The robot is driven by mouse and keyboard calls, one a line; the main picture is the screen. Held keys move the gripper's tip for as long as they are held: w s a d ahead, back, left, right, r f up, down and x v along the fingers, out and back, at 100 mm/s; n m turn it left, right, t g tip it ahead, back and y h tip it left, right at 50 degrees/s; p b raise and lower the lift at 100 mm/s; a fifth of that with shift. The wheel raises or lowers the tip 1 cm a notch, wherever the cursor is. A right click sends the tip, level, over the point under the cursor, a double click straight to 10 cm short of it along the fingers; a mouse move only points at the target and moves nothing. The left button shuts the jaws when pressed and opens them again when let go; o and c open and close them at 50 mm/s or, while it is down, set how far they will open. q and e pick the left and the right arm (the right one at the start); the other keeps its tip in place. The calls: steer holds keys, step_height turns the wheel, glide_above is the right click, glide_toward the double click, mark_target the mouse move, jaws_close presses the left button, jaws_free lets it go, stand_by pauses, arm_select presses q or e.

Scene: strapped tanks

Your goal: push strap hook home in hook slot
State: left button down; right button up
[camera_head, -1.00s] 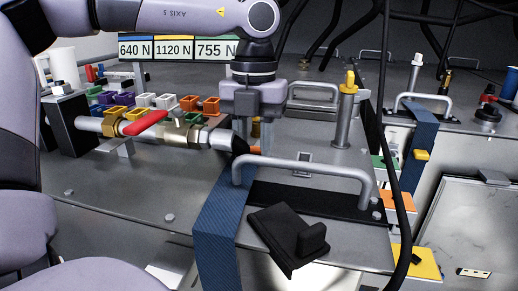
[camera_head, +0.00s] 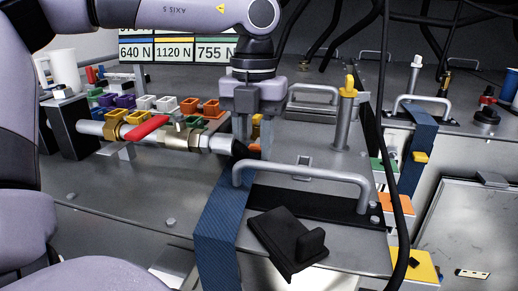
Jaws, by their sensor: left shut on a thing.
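My left gripper (camera_head: 254,134) points down behind the grey bar handle, at the far end of the blue strap (camera_head: 222,215). It is shut on a small orange-yellow piece (camera_head: 256,131), which looks like the strap hook and is mostly hidden by the fingers and a pipe end. The strap runs from there toward the front and over the near edge of the metal tank top. I cannot make out the hook slot or tell how deep the hook sits. My right gripper is not in view.
A grey bar handle (camera_head: 300,172) and a black block (camera_head: 288,243) stand right of the strap. A pipe with a red lever (camera_head: 146,129) lies left of the gripper. A yellow-topped post (camera_head: 346,115) stands to the right. A black cable hangs at the right.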

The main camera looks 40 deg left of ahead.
arm_select(q)
steer(key=shift+r+p, duration=1.05)
steer(key=shift+r, duration=1.45)
steer(key=shift+r, duration=0.1)
